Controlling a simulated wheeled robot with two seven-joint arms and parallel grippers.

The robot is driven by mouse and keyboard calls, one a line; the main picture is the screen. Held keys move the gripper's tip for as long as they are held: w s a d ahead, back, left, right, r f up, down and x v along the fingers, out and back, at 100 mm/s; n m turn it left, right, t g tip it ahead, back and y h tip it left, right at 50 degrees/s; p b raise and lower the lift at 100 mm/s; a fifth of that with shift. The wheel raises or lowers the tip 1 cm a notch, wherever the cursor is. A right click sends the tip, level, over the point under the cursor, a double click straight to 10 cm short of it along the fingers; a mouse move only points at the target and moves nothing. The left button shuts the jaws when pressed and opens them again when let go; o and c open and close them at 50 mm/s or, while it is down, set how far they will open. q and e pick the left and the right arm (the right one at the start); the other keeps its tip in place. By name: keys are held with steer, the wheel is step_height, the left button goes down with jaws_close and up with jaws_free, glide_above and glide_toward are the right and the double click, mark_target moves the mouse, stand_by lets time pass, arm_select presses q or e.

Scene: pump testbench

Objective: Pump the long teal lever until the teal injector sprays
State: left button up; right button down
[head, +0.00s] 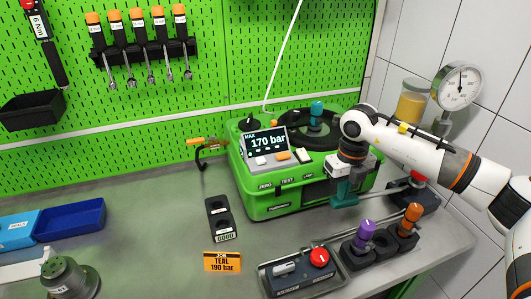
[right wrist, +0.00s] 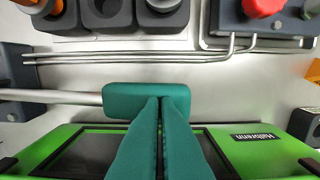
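The teal lever grip (right wrist: 145,100) sits on a grey rod (right wrist: 65,97) that runs left in the right wrist view. In the head view my right gripper (head: 343,196) is at the front right of the green tester (head: 270,205), its fingers and the teal grip hard to tell apart. In the right wrist view my gripper's teal fingers (right wrist: 160,105) are together, overlapping the grip; I cannot tell whether they touch it. The teal injector (head: 317,108) stands upright on top of the tester. The tester display (head: 265,143) reads MAX 170 bar. My left gripper is out of view.
A purple injector (head: 365,234) and an orange injector (head: 411,216) stand in black holders at the right. A control box (head: 301,271) with a red knob is in front. An orange card (head: 222,262) reads TEAL 190 bar. A gauge (head: 459,86) stands behind my right arm.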

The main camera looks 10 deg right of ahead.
steer(key=shift+f+b, duration=0.65)
steer(key=shift+f, duration=0.55)
steer(key=shift+r, duration=0.1)
steer(key=shift+d+r+p, duration=0.2)
steer(key=shift+r+p, duration=0.8)
steer(key=shift+r, duration=0.55)
steer(key=shift+d+r+p, duration=0.2)
steer(key=shift+r+p, duration=0.8)
steer(key=shift+r, duration=0.55)
step_height(320, 180, up, 6)
steer(key=p, duration=0.4)
steer(key=shift+f, duration=0.1)
